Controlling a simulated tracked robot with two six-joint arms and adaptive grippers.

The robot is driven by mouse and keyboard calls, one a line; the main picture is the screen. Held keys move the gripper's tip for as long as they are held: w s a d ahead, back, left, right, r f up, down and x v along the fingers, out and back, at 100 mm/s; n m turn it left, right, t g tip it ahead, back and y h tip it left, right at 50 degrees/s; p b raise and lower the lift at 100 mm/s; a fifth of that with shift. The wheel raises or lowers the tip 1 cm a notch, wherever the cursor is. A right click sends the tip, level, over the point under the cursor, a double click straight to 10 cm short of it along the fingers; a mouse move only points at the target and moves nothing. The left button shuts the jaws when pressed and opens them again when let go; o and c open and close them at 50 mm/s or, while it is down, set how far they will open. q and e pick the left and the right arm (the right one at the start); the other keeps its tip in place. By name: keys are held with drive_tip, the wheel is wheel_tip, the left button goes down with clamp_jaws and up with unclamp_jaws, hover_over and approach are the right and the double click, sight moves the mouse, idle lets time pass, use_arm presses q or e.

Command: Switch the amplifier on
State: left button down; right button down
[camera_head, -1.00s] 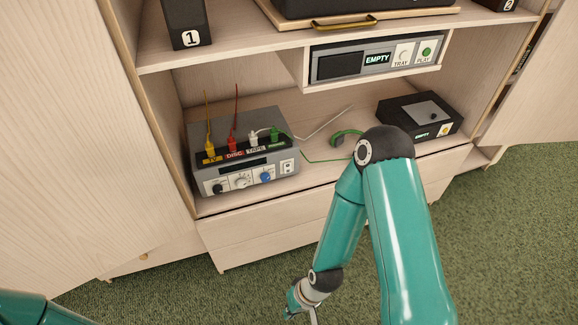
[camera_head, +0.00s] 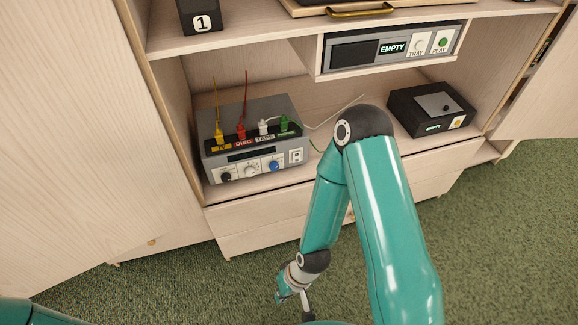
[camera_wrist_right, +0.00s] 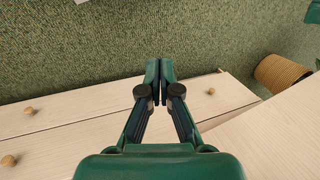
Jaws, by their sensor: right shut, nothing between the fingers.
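The amplifier (camera_head: 247,137) is a grey box on the cabinet's lower shelf, left of centre in the head view. Its front has a dark display, a black knob (camera_head: 226,176), a white knob (camera_head: 250,171), a blue knob (camera_head: 274,166) and a white switch (camera_head: 296,156) at the right end. Yellow, red, white and green plugs stand on its top. My right gripper (camera_wrist_right: 153,82) is shut and empty in the wrist view, apart from the amplifier. In the head view it hangs low, in front of the cabinet. Only a bit of my left arm shows.
A black box (camera_head: 431,107) reading EMPTY sits right of the amplifier. A grey player (camera_head: 394,46) hangs above. Drawers (camera_head: 262,235) lie below the shelf. The wrist view shows wooden knobs (camera_wrist_right: 29,110) and a wicker basket (camera_wrist_right: 281,74). Green carpet (camera_head: 190,282) is clear in front.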

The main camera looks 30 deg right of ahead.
drive_tip(key=shift+a, duration=0.1)
drive_tip(key=w+d+f+n+t+h+b, duration=0.1)
drive_tip(key=w+d+f+n+t+b, duration=0.3)
drive_tip(key=w+b, duration=0.4)
drive_tip(key=w+d+f+n+t+h+b, duration=0.2)
drive_tip(key=w+d+f+n+t+b, duration=0.15)
drive_tip(key=w+d+b, duration=0.45)
drive_tip(key=w+d+r+n+t+h+b, duration=0.2)
drive_tip(key=w+d+r+n+t+b, duration=0.1)
drive_tip(key=d+n+t+b, duration=0.1)
drive_tip(key=w+d+r+n+t+h+b, duration=0.2)
drive_tip(key=w+d+r+n+t+b, duration=0.2)
drive_tip(key=d+b, duration=0.5)
drive_tip(key=shift+n+h, duration=0.4)
drive_tip(key=shift+n, duration=0.55)
drive_tip(key=shift+w, duration=0.15)
